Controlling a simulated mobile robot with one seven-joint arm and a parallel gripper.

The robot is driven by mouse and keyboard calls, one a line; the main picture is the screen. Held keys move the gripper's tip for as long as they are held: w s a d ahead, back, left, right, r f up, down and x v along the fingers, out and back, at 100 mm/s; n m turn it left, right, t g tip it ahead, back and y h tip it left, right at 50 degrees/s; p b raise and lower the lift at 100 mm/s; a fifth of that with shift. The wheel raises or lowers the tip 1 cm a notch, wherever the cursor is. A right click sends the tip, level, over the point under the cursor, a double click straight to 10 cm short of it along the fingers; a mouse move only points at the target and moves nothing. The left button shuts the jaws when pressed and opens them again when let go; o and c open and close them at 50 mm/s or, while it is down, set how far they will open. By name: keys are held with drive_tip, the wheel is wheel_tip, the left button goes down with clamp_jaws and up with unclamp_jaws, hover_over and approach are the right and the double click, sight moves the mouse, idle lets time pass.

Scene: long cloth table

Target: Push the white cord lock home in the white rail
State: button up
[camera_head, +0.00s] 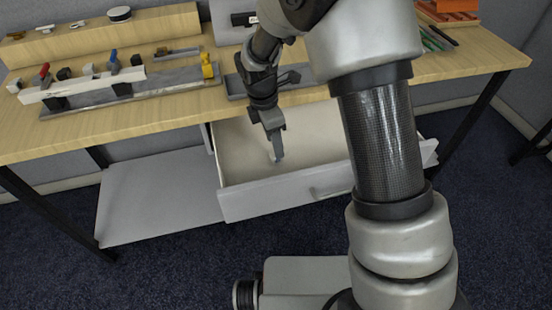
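The white rail (85,87) lies along a grey base plate on the left of the wooden table, with a red-handled and a blue-handled clamp at it. My gripper (275,154) points down over the open drawer, well to the right of the rail and below the tabletop. A small pale shape shows at its fingertips, too small to name. I cannot tell whether the fingers are open or shut. I cannot make out the white cord lock for sure.
The drawer (270,198) is pulled out below the table (160,118) and its visible inside looks bare. A yellow piece (207,66) stands at the plate's right end. A wooden shelf block (105,35) stands behind. Orange bins (450,12) are at the far right.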

drive_tip(key=f, duration=0.1)
drive_tip(key=f+b, duration=0.1)
drive_tip(key=f, duration=0.1)
drive_tip(key=w+f, duration=0.1)
drive_tip(key=f, duration=0.1)
drive_tip(key=shift+d+f, duration=0.15)
drive_tip(key=c, duration=1.1)
